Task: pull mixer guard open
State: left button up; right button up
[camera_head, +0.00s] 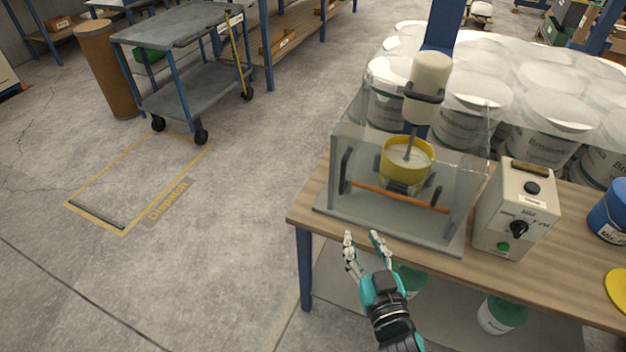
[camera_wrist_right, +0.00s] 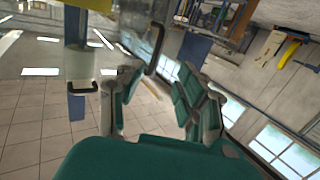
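The mixer guard (camera_head: 462,150) is a clear box around the mixer on the wooden bench. An orange bar (camera_head: 400,197) runs across its front, with a black bracket (camera_head: 346,170) at the bar's left end. A black bracket also shows in the right wrist view (camera_wrist_right: 156,50), above the gap between my fingers. Inside the guard, a yellow bowl (camera_head: 392,172) sits under the cream mixer head (camera_head: 429,85). My right gripper (camera_head: 364,238) is open and empty, in front of the guard's base near the bench's front edge, apart from the bar. My left gripper is not in view.
A cream control box (camera_head: 515,210) stands right of the guard, with a blue container (camera_head: 607,212) farther right. White buckets (camera_head: 540,100) crowd behind the bench. Green-lidded tubs (camera_head: 502,314) stand below it. The floor to the left is clear up to a cart (camera_head: 190,85).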

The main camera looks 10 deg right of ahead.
aim_at(344, 172)
jog(key=shift+t, duration=0.5)
jog(key=w+r+p, duration=0.1)
jog(key=w, duration=0.4)
jog(key=w+r+p, duration=0.1)
jog(key=w, duration=0.5)
jog(key=w+r+p, duration=0.1)
jog(key=w+r, duration=0.1)
jog(key=w, duration=0.4)
jog(key=shift+w, duration=0.1)
jog(key=shift+f, duration=0.1)
grip_shut()
